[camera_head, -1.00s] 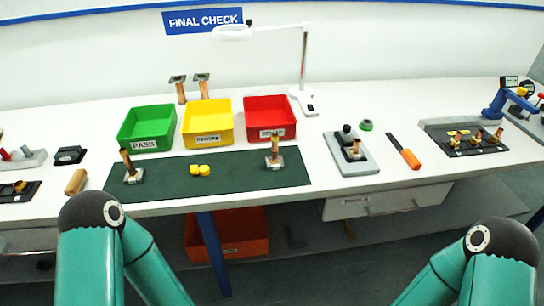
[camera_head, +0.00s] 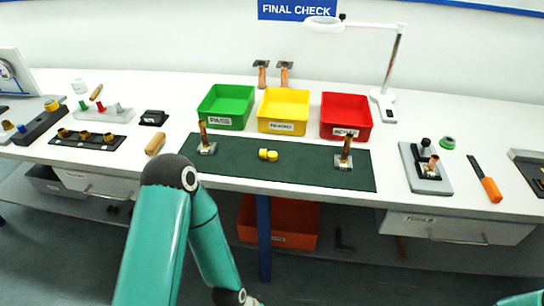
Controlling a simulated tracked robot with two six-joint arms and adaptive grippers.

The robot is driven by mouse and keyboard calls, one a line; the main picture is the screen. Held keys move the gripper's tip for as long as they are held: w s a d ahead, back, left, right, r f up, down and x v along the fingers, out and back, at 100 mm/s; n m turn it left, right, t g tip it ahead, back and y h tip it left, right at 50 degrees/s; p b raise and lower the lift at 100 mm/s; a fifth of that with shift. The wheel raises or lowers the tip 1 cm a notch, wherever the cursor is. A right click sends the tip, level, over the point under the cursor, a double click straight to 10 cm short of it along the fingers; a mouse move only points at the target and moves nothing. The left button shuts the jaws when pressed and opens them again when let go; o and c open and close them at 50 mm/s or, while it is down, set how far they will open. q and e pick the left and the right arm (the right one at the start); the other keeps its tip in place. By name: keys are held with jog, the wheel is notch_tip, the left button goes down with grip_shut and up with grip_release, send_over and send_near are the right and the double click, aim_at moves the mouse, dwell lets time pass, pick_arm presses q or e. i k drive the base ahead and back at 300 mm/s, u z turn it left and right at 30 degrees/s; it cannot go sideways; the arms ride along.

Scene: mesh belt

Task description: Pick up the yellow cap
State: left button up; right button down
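My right gripper is not in view; only a bit of teal arm shows at the lower right edge.
Green (camera_head: 227,107), yellow (camera_head: 284,111) and red (camera_head: 346,116) bins stand behind the mat. A lamp (camera_head: 384,104) stands at the back right. A grey fixture (camera_head: 428,168) and an orange-handled tool (camera_head: 490,188) lie right of the mat. An orange crate (camera_head: 300,228) sits below the table.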

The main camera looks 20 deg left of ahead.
aim_at(272, 155)
jog(key=z, duration=1.5)
jog(key=i, duration=0.15)
jog(key=u, duration=2.95)
jog(key=i, duration=0.2)
jog(key=u, duration=1.8)
jog(key=k, duration=0.95)
jog(key=z, duration=1.4)
jog(key=i, duration=0.6)
jog(key=u, duration=0.25)
